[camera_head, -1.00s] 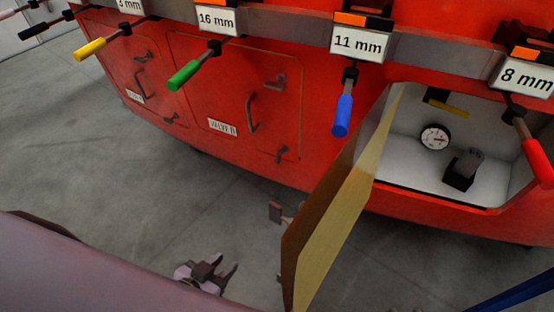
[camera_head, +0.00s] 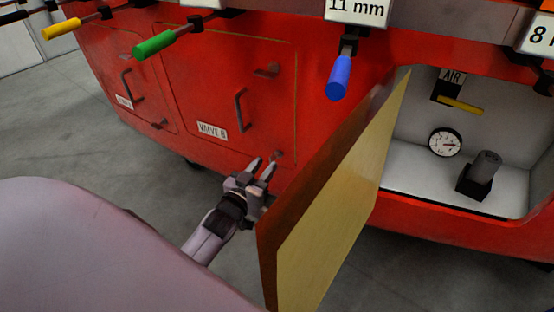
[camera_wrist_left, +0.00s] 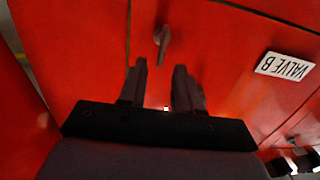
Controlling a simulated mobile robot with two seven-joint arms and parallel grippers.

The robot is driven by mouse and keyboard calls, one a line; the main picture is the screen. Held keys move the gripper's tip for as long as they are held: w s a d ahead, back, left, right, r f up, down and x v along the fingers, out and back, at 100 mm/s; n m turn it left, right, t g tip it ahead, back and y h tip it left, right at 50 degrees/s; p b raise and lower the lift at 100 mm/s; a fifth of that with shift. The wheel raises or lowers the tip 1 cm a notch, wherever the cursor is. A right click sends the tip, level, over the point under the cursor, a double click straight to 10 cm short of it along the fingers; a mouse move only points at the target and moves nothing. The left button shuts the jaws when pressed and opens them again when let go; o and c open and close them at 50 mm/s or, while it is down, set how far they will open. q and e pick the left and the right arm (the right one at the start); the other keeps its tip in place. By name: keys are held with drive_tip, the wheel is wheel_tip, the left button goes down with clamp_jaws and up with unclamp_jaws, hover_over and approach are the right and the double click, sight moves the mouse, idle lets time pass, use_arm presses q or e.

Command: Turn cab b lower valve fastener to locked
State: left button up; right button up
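The red VALVE B panel (camera_head: 225,90) is closed, with a white label (camera_head: 212,131) at its lower left. Its lower fastener (camera_head: 277,157) is a small dark lever at the panel's lower right. An upper fastener (camera_head: 268,70) sits above it. My left gripper (camera_head: 263,168) is open and empty, its fingers pointing up just below and left of the lower fastener. In the left wrist view the fastener (camera_wrist_left: 162,42) stands just beyond the gap between the two fingertips (camera_wrist_left: 160,68), apart from them. My right gripper is not in view.
An open door (camera_head: 335,200), yellowish inside, stands close to the right of my left gripper. Behind it is a white compartment with a gauge (camera_head: 445,143) and a yellow handle (camera_head: 461,104). Coloured tools, including a green one (camera_head: 155,44) and a blue one (camera_head: 339,77), hang above.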

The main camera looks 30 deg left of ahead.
sight(270, 159)
use_arm(q)
drive_tip(key=shift+w+a+b, duration=0.15)
drive_tip(key=shift+w, duration=1.1)
drive_tip(key=shift+w+a+b, duration=0.1)
drive_tip(key=shift+w+b, duration=0.05)
drive_tip(key=shift+w, duration=1.05)
clamp_jaws()
